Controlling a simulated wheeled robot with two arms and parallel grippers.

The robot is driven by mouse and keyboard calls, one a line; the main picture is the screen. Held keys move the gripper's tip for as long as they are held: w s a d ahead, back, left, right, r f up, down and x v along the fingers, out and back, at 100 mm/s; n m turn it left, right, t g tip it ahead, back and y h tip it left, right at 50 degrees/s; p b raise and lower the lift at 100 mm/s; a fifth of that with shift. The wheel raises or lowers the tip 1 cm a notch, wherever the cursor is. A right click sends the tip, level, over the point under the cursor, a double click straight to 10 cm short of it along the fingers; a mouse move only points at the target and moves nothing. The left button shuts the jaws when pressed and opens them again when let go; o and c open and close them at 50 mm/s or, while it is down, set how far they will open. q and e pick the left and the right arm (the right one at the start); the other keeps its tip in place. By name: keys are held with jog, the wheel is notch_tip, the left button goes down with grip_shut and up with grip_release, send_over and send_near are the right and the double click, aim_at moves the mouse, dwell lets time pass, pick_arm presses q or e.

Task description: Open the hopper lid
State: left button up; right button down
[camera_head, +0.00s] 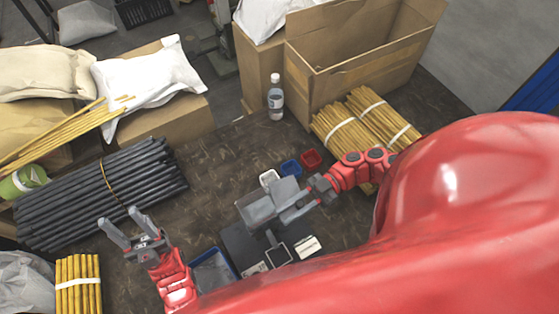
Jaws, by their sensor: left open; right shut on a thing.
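The hopper (256,210) is a grey, see-through box on top of the dark press (240,243) in the middle of the table. The hopper lid (286,190) is a flat grey plate at the hopper's right side; it looks tilted up, with part of the hopper's inside showing. My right gripper (296,205) is at the lid's right edge and shut on it; its fingers partly hide the contact. My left gripper (122,228) is open and empty, well to the left of the press, above the table.
White (269,178), blue (290,168) and red (311,158) small bins stand behind the hopper. A blue-rimmed tray (213,270) is left of the press. Black rods (95,195), yellow rod bundles (365,130) and a bottle (275,98) lie or stand around.

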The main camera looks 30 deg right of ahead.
jog(key=shift+f, duration=0.1)
jog(key=c, duration=0.7)
grip_release()
jog(key=shift+s, duration=0.15)
